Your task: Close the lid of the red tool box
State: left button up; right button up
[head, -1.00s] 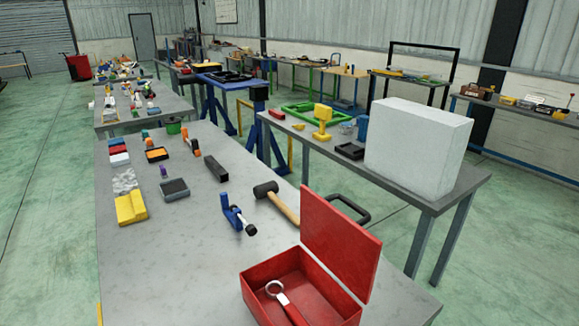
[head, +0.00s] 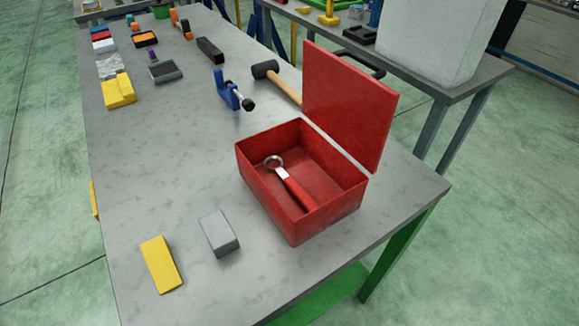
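The red tool box (head: 267,199) stands on the grey workbench toward its right edge. Its lid (head: 348,105) is open and stands up, roughly upright, along the box's back right side. A wrench with a red handle and a metal ring end (head: 290,184) lies inside the box. Neither of my grippers shows in the head view.
On the workbench (head: 180,185) are a grey block (head: 219,233) and a yellow block (head: 161,264) in front. A blue clamp (head: 229,90) and a mallet (head: 277,80) lie behind the box. A second table with a large white block (head: 440,40) stands behind right.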

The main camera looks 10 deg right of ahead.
aim_at(356, 110)
jog(key=l+u, duration=0.7)
jog(key=k+l+u, duration=0.2)
jog(key=l+u, duration=0.15)
jog(key=l, duration=0.15)
jog(key=l+u, duration=0.1)
jog(key=l, duration=1.2)
